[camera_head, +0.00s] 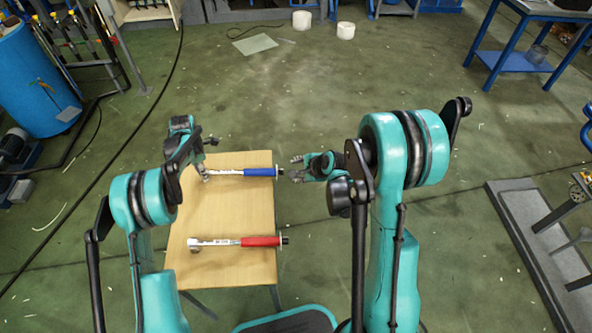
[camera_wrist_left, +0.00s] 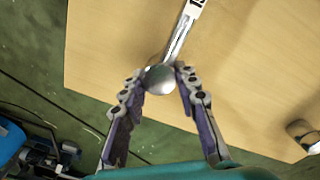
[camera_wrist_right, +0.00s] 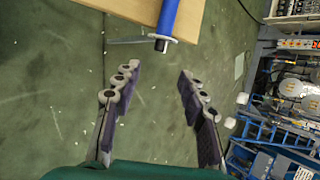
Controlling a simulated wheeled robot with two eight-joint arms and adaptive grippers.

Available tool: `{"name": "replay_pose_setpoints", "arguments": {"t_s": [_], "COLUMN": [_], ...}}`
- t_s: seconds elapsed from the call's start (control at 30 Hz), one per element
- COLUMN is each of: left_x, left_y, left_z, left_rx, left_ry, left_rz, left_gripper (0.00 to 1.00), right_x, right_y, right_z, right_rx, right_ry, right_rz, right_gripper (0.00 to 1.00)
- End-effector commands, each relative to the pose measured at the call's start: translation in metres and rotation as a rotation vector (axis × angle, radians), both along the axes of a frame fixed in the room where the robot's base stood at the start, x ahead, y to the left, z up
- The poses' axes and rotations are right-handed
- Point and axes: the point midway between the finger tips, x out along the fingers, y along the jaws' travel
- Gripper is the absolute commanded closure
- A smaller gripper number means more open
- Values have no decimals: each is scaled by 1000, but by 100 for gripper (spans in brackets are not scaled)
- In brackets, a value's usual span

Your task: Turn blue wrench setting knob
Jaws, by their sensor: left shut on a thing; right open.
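The blue wrench (camera_head: 258,172) lies across the far part of the wooden table, its blue handle to the right and its metal head to the left. My left gripper (camera_head: 204,174) is at its head end. In the left wrist view the fingers (camera_wrist_left: 161,76) are shut on the round metal head (camera_wrist_left: 160,80). My right gripper (camera_head: 296,172) is open and empty, just right of the handle's knob end. In the right wrist view the blue handle (camera_wrist_right: 168,18) with its dark end knob (camera_wrist_right: 163,42) lies ahead of the open fingers (camera_wrist_right: 157,82), apart from them.
A red-handled wrench (camera_head: 260,241) lies nearer on the wooden table (camera_head: 225,210); its head shows in the left wrist view (camera_wrist_left: 302,132). Green floor surrounds the table. A blue barrel (camera_head: 35,80) stands at the far left and a blue cart (camera_head: 525,60) at the far right.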

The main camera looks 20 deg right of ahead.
Motion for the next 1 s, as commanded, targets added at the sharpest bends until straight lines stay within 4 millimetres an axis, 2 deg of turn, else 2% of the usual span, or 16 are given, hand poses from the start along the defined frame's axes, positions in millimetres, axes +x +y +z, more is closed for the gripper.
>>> {"name": "replay_pose_setpoints", "arguments": {"t_s": [0.23,0.43,0.67,0.77,1.0], "left_x": [0,0,0,0,0], "left_y": [0,0,0,0,0], "left_z": [0,0,0,0,0], "left_rx": [0,0,0,0,0], "left_ry": [1,1,1,1,1], "left_rz": [0,0,0,0,0], "left_gripper": [100,100,100,100,100], "right_x": [8,29,39,42,58], "right_y": [-2,-9,-14,-11,5], "right_z": [0,6,16,9,-33], "right_rx": [9,42,63,65,65], "right_ry": [36,189,304,312,310], "right_rz": [4,20,29,31,32], "right_gripper": [58,58,58,58,58]}}
